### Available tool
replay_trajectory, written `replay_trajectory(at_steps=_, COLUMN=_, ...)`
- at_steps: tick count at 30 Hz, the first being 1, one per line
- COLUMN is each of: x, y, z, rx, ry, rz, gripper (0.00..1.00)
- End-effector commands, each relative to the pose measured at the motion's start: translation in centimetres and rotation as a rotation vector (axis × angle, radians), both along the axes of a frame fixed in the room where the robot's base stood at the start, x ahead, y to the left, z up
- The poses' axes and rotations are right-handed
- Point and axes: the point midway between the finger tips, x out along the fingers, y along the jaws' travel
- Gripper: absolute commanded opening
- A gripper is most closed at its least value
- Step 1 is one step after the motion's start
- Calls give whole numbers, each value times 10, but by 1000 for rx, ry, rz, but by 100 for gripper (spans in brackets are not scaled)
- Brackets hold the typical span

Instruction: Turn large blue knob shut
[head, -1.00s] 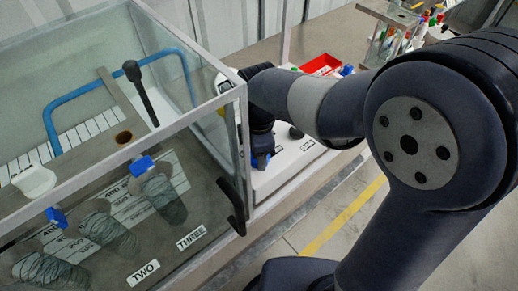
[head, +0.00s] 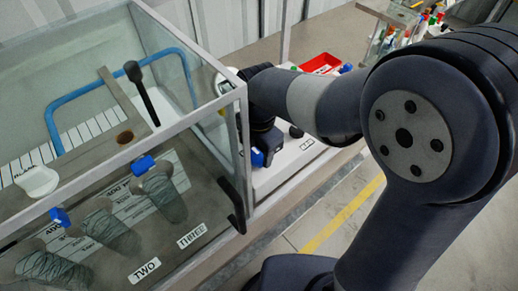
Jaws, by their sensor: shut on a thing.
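The large blue knob (head: 257,158) is on the white panel just right of the glass tank, seen in the head view. Only small bits of its blue show; the rest is hidden by my gripper. My gripper (head: 265,150) points down over the panel and is shut on the knob. Its fingertips are small, dark and partly covered by my own wrist, so the knob's exact angle cannot be told.
The glass tank (head: 241,100) with a black handle stands close on the left. Inside are smaller blue knobs (head: 144,165) on pipes. A black knob (head: 296,131) sits right of my gripper. A red tray (head: 322,64) lies behind. Floor at right is clear.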

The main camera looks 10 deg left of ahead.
Motion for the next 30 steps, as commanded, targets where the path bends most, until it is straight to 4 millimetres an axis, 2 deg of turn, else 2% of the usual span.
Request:
replay_trajectory(at_steps=9, x=1, y=1, z=1, rx=1, ry=-3, rz=6, gripper=25)
replay_trajectory(at_steps=10, x=1, y=0, z=1, rx=1, ry=-3, rz=6, gripper=49)
replay_trajectory(at_steps=18, x=0, y=0, z=0, rx=-1, ry=-2, rz=4, gripper=70)
replay_trajectory(at_steps=26, x=0, y=0, z=2, rx=0, ry=-3, rz=3, gripper=70)
replay_trajectory(at_steps=30, x=1, y=1, z=17, rx=3, ry=-5, rz=3, gripper=70)
